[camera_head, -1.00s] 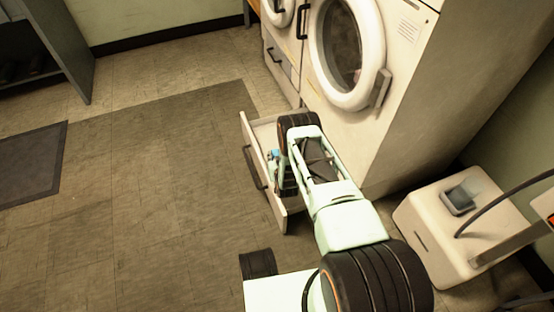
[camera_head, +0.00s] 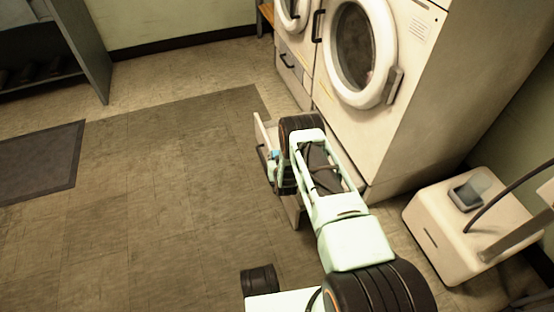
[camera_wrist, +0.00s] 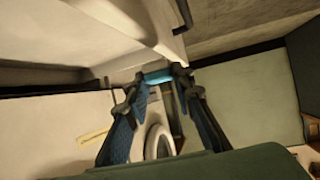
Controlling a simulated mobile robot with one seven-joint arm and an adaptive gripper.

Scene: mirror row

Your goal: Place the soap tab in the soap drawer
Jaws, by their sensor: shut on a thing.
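The soap tab is a small light blue piece (camera_wrist: 157,77), held between the two fingertips of my gripper (camera_wrist: 158,80) in the wrist view. It also shows as a blue spot in the head view (camera_head: 274,154). My gripper (camera_head: 280,166) points down at the open soap drawer (camera_head: 294,208) under the right-hand washer. The drawer's pale front, with a dark handle, is also near in the wrist view (camera_wrist: 148,22). My arm hides much of the drawer's inside. I cannot tell whether the tab is above the drawer floor or touching it.
The washer (camera_head: 420,75) with its round door (camera_head: 365,55) stands behind the drawer. A white box-shaped unit (camera_head: 470,230) with a grey dish (camera_head: 470,192) and a dark hose stands at the right. Open floor and a dark mat (camera_head: 40,160) lie at the left.

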